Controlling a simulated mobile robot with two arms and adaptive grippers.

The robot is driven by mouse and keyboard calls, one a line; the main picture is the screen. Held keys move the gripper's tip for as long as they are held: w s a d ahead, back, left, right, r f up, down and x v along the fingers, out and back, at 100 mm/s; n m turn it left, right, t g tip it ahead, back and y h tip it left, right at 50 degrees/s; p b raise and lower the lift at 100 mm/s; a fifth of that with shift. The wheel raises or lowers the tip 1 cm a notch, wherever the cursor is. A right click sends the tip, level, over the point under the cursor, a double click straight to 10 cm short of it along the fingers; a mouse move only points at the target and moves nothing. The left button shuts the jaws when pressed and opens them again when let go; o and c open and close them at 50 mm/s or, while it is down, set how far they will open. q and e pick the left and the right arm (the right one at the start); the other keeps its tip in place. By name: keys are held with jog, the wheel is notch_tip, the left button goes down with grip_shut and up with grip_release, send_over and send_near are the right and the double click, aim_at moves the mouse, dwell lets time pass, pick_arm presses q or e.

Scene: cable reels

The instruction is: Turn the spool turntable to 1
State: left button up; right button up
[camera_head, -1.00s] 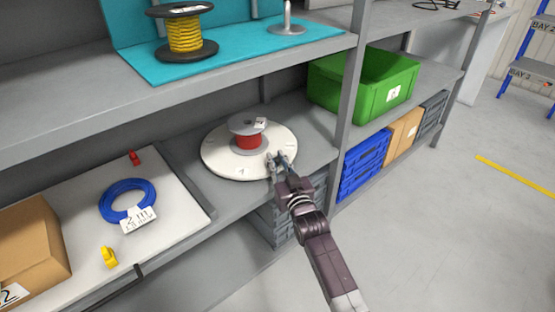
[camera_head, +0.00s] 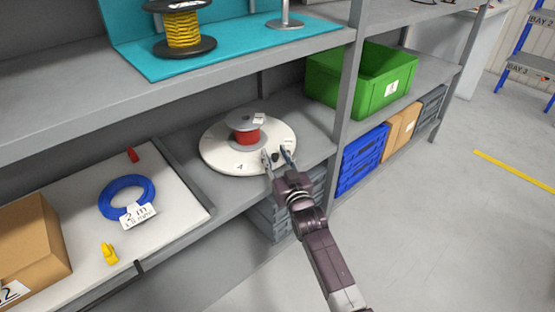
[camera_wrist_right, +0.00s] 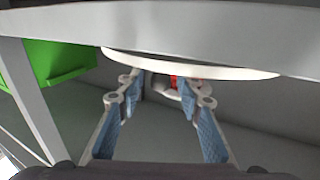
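The spool turntable (camera_head: 216,150) is a round white disc on the grey middle shelf. A red spool (camera_head: 247,137) with grey flanges and a white tag stands at its centre. A dark mark that looks like a 4 (camera_head: 240,167) shows on the disc's front; other marks are too small to read. My right gripper (camera_head: 277,156) is at the disc's front right edge, fingers apart, with a small dark knob (camera_head: 276,157) between or just beyond them. The right wrist view shows the open fingers (camera_wrist_right: 158,90) and the disc's rim (camera_wrist_right: 200,70); contact cannot be told. My left gripper is not in view.
A shelf post (camera_head: 350,90) stands right of the turntable, with a green bin (camera_head: 375,100) beyond it. An upper shelf (camera_head: 230,75) with a yellow spool (camera_head: 184,32) hangs above. A blue cable coil (camera_head: 127,194) lies on the left board. Open floor is at right.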

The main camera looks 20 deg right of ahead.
jog(key=s, duration=1.2)
jog(key=shift+d, duration=0.2)
